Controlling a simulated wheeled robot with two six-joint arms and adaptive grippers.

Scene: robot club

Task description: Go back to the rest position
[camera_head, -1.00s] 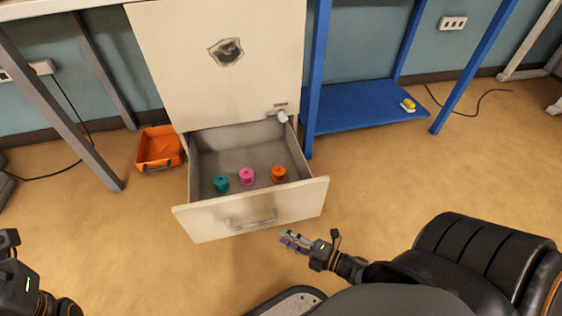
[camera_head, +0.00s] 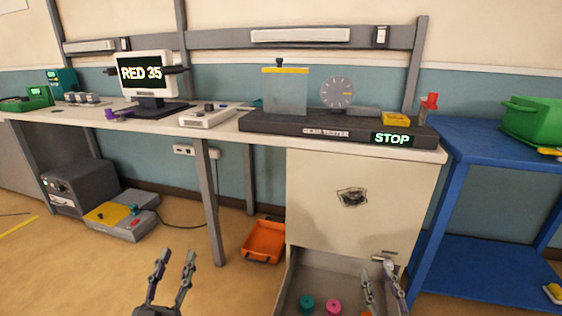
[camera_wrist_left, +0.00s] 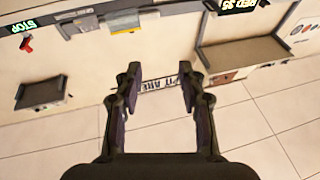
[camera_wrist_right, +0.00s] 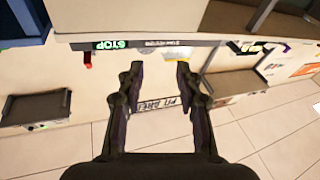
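My left gripper (camera_head: 175,262) points up at the bottom of the head view, left of the orange bin, with its two fingers apart. In the left wrist view (camera_wrist_left: 158,95) nothing is between the fingers. My right gripper (camera_head: 377,275) is in front of the open drawer's right part in the head view. In the right wrist view (camera_wrist_right: 156,90) its fingers are also apart, with nothing between them. Both arms are raised and clear of the bench.
The drawer (camera_head: 288,285) of the white cabinet (camera_head: 330,215) stands open. A teal spool (camera_head: 307,304) and a pink spool (camera_head: 333,306) lie in it. An orange bin (camera_head: 263,242) is on the floor. The blue table (camera_head: 490,140) stands right, with a green crate (camera_head: 535,120).

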